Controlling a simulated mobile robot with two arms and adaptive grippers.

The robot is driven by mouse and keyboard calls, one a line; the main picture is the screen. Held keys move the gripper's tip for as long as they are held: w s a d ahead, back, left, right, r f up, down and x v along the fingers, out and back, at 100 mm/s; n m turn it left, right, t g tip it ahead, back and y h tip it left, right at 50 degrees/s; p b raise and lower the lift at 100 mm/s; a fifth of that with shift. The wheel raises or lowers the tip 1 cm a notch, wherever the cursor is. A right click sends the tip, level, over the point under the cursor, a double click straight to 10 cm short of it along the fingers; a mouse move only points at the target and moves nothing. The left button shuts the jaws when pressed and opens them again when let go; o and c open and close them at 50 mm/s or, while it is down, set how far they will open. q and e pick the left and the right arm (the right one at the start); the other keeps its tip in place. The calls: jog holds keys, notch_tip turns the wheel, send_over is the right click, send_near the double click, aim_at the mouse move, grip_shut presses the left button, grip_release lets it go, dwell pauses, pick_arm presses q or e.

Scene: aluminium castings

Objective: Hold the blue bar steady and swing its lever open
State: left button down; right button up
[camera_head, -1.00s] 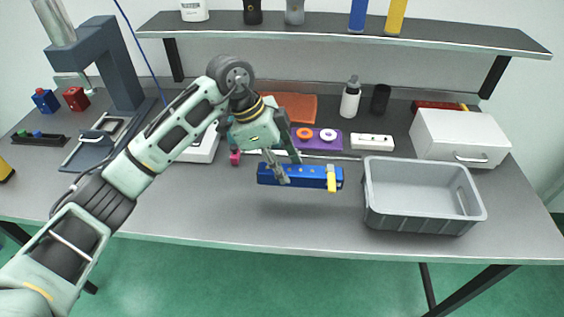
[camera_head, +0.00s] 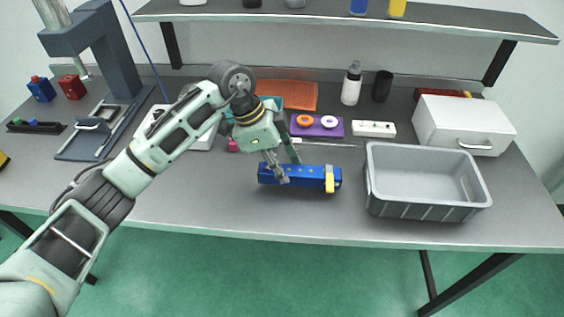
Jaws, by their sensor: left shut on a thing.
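The blue bar (camera_head: 308,177) lies lengthwise across the middle of the view, over the front part of the table. Its yellow lever (camera_head: 329,180) is at the right end and hangs down across the bar's front face. My left gripper (camera_head: 280,168) comes from above and is shut on the bar left of its middle; its fingers hide part of the bar there. I cannot tell whether the bar touches the table. My right gripper is not in view.
A grey bin (camera_head: 425,205) stands close to the right of the bar. Behind are a purple tray (camera_head: 317,131) with rings, a white block (camera_head: 374,129), a white bottle (camera_head: 351,84) and a white box (camera_head: 463,124). The table (camera_head: 230,205) is clear in front and to the left.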

pick_arm(q)
jog(key=shift+f+b, duration=0.55)
jog(key=shift+f, duration=0.9)
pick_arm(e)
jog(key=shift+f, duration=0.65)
pick_arm(q)
jog(key=shift+p, duration=0.3)
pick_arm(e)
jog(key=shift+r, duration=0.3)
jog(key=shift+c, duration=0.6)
